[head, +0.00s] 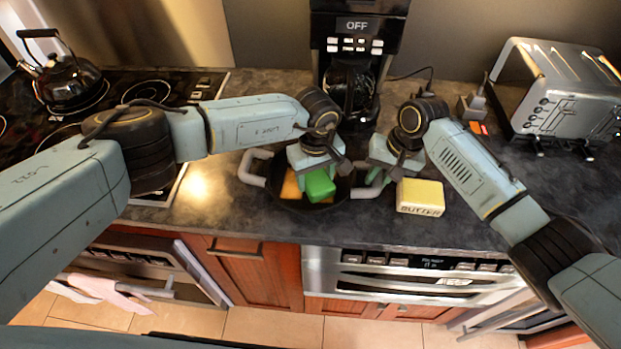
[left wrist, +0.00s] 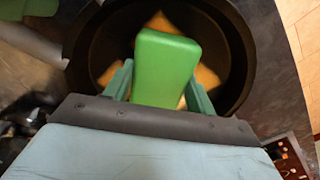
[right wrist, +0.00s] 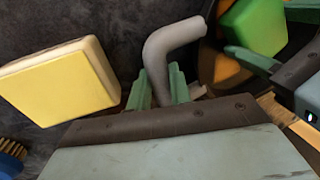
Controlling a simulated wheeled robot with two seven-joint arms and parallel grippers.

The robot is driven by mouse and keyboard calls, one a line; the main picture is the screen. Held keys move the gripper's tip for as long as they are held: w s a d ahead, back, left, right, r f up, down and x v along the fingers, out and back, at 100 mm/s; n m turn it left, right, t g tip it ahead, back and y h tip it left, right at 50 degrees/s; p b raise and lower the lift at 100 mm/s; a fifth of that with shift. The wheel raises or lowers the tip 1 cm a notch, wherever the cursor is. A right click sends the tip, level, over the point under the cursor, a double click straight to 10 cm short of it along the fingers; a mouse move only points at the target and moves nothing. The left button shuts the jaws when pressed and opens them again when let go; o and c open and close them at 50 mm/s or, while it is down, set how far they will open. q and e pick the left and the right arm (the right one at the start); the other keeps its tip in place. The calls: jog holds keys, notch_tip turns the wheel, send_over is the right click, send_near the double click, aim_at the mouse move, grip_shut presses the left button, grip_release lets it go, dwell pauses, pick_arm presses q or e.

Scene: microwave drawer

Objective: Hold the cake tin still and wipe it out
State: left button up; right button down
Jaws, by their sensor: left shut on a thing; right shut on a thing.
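The cake tin (head: 290,205) is a dark round pan with two grey handles on the counter, below the coffee maker. Orange-yellow patches (left wrist: 207,78) show on its inside floor. My left gripper (head: 318,180) is shut on a green block-shaped sponge (head: 320,186) and holds it inside the tin; the sponge also fills the middle of the left wrist view (left wrist: 166,65). Whether the sponge touches the floor of the tin I cannot tell. My right gripper (right wrist: 160,88) is shut on the tin's right handle (right wrist: 168,50), a bent grey tube.
A yellow butter block (head: 420,196) stands just right of my right gripper. The coffee maker (head: 357,50) is behind the tin, a toaster (head: 560,95) at the back right, and a kettle (head: 68,82) on the stove at left.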

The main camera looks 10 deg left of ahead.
pick_arm(q)
jog(key=shift+a+f, duration=0.1)
jog(key=shift+a, duration=1.8)
jog(key=shift+s+d, duration=0.1)
jog(key=shift+d, duration=2.25)
jog(key=shift+a, duration=2.3)
jog(key=shift+d, duration=2.35)
jog(key=shift+a, duration=2.4)
jog(key=shift+d+r, duration=0.2)
jog(key=shift+d, duration=2.15)
jog(key=shift+r, duration=0.15)
